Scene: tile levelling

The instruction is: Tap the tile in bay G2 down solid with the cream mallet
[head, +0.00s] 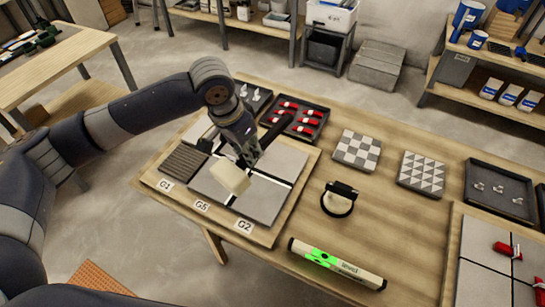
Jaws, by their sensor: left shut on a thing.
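My left gripper (247,153) is shut on the cream mallet (230,179), whose pale block head hangs over the tile board. The grey tile in bay G2 (262,203) lies at the right front of the board, behind the G2 label (244,226). The mallet head is over the left part of this area and covers some of the tiles; I cannot tell whether it touches one. My right gripper is not in view.
A green-lit level (337,263) lies at the table's front. A black ring-shaped tool (338,201) stands right of the board. A tray of red pieces (297,118) and two patterned tile panels (357,150) (421,174) lie behind. Bare wood (400,225) shows between.

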